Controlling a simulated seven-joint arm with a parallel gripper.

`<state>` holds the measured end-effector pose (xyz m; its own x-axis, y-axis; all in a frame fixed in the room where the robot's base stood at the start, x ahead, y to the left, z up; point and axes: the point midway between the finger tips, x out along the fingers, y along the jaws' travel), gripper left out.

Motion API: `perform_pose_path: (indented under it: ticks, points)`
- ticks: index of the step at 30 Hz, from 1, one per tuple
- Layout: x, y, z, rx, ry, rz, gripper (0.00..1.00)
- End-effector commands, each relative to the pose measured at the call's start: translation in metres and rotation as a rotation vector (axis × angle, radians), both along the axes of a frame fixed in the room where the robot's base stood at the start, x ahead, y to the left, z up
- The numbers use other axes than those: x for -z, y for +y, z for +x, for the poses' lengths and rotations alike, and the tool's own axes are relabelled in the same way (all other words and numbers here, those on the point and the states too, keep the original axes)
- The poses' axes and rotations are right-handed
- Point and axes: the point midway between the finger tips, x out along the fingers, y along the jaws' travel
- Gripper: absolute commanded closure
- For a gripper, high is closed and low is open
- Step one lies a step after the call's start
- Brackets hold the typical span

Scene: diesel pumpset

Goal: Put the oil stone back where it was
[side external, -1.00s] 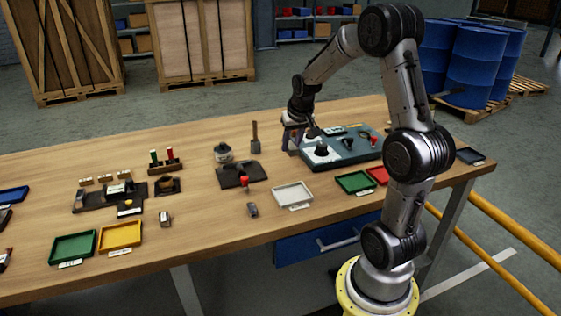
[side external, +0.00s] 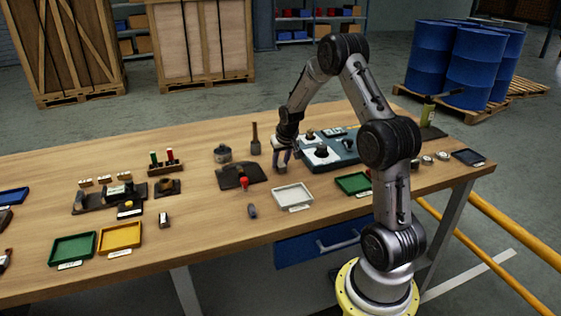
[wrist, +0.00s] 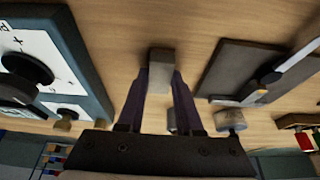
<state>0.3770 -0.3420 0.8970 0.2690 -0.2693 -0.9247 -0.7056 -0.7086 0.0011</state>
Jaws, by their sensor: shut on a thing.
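My gripper (side external: 281,165) is shut on a small grey block, which appears to be the oil stone (wrist: 161,70). The wrist view shows the block between the two fingertips (wrist: 160,84), with bare wood around it. In the side view my gripper is low over the table, between the dark mat (side external: 256,174) and the blue-grey panel (side external: 345,152). The block is too small to make out there, and I cannot tell whether it touches the table.
A white tray (side external: 292,206) is in front of my gripper, with a green tray (side external: 354,192) to its right. Bare wood shows between mat and panel.

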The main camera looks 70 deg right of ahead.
Motion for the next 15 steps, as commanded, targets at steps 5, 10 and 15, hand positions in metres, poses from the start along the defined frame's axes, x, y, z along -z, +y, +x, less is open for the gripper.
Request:
perform_pose_path:
  ticks: [5, 10, 15]
  points:
    - [-0.0013, -0.0004, 0.0004, 0.0, -0.002, -0.002, 1.0]
    - [0.0023, -0.0002, 0.0004, 0.0, -0.001, -0.001, 0.62]
    - [0.0021, -0.0002, 0.0002, 0.0, -0.001, -0.001, 0.35]
